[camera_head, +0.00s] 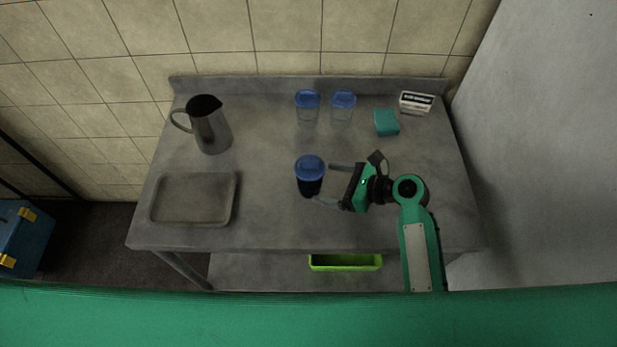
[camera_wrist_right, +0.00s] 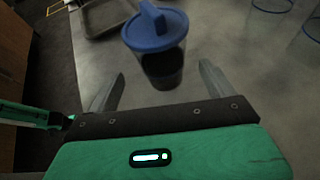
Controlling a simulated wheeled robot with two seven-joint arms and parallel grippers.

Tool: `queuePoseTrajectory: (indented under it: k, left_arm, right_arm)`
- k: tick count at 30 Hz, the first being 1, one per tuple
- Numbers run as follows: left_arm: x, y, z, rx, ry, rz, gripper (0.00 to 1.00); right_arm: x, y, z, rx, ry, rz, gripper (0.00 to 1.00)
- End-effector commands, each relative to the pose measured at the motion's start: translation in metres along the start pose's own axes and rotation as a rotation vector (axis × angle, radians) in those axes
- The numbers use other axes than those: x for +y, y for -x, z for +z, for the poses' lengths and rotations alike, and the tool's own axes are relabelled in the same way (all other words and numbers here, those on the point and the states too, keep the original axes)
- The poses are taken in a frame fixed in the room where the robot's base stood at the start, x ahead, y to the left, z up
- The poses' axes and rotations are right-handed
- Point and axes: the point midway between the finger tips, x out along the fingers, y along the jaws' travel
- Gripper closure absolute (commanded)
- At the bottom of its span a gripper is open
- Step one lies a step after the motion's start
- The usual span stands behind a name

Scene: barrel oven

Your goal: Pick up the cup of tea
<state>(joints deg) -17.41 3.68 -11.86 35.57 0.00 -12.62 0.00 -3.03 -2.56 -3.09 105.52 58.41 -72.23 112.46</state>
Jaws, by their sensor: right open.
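The cup of tea (camera_head: 310,177) is a clear cup with dark liquid and a blue lid. It stands upright near the middle of the metal table (camera_head: 270,226). My right gripper (camera_head: 325,184) is open just to the right of the cup, with its fingers pointing at it. In the right wrist view the cup (camera_wrist_right: 160,45) stands ahead, between and beyond the spread fingertips (camera_wrist_right: 160,82). The fingers do not appear to touch it. My left gripper is not in view.
Two empty blue-lidded cups (camera_head: 307,106) (camera_head: 342,106) stand at the back. A metal pitcher (camera_head: 213,130) and a shallow tray (camera_head: 192,222) are on the left. A teal block (camera_head: 386,123) and a small box (camera_head: 416,102) lie back right. A green bin (camera_head: 345,262) is below the table.

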Motion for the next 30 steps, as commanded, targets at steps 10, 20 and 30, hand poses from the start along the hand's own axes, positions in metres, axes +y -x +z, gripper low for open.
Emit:
queuePoseTrajectory:
  k: [10,20,30]
  left_arm:
    - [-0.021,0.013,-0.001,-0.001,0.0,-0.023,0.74]
    - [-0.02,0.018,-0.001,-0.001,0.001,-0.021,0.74]
    - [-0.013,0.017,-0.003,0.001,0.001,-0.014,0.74]
  right_arm:
    - [-0.002,-0.033,0.007,-0.001,-0.001,0.001,0.14]
    - [-0.003,-0.063,0.005,0.002,0.001,-0.001,0.14]
    - [-0.003,-0.063,0.004,0.003,0.001,-0.001,0.47]
